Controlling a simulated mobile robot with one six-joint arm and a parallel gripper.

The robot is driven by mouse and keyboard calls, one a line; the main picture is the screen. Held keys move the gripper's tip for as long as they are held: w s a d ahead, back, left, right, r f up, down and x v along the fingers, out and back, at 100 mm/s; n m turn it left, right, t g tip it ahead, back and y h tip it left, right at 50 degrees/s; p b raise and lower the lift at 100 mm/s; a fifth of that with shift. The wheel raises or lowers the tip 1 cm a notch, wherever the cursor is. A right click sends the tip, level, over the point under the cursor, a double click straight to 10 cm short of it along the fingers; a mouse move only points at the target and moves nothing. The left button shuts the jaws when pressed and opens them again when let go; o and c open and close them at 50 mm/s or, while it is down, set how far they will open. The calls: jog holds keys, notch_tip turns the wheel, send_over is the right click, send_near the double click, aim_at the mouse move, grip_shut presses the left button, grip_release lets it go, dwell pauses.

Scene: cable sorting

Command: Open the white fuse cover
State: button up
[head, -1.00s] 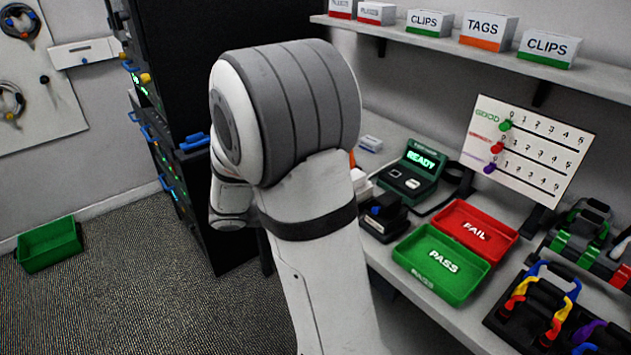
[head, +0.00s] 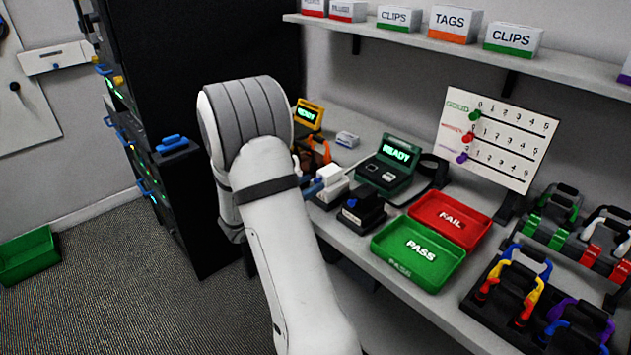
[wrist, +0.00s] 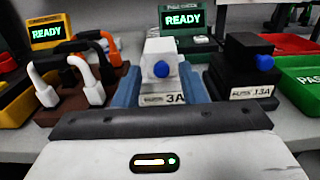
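The white fuse cover (wrist: 161,66) sits on a holder with a label reading 3A and has a blue knob on its front. It also shows in the head view (head: 330,174), on the bench beside the black fuse holder. My gripper (wrist: 160,88) is open, with one blue-grey finger to the left and one to the right of the white fuse holder. I cannot tell whether either finger touches it. The cover looks shut. In the head view my arm hides most of the gripper; a blue finger part shows beside the white cover.
A black fuse holder (wrist: 245,68) labelled 13A stands close on the right. A brown block with white and black cable loops (wrist: 75,80) stands on the left. A yellow READY tester (wrist: 47,32) and a green READY tester (wrist: 187,22) stand behind. PASS tray (head: 420,285) lies further right.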

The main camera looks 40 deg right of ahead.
jog(key=shift+d, duration=0.25)
grip_shut()
dwell(0.4)
